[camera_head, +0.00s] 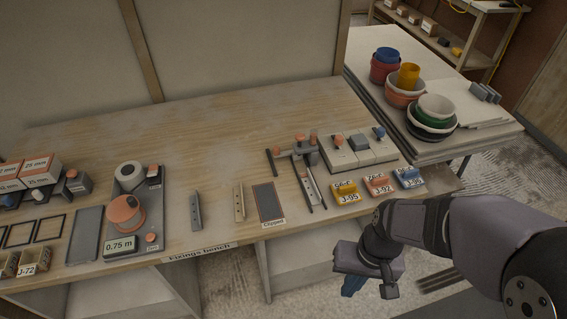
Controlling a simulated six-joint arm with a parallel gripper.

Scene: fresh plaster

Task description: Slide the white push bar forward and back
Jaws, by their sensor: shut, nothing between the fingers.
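A small slide fixture (303,149) stands on the right part of the bench, with two dark rails, a crosspiece and orange knobs. A pale narrow bar (311,187) lies between its rails; it looks like the white push bar, but it is small and I cannot be sure. My gripper (353,286) hangs in front of the bench's front edge, at the lower right, apart from the fixture. Its blue fingertips point down and are shut with nothing held. Nothing covers the fixture.
Yellow, orange and blue labelled blocks (378,184) line the front edge right of the fixture, with grey-white blocks (356,149) behind them. A dark plate (269,201) and upright-looking strips lie left. Stacked bowls (433,112) stand on a side table. The bench's back middle is clear.

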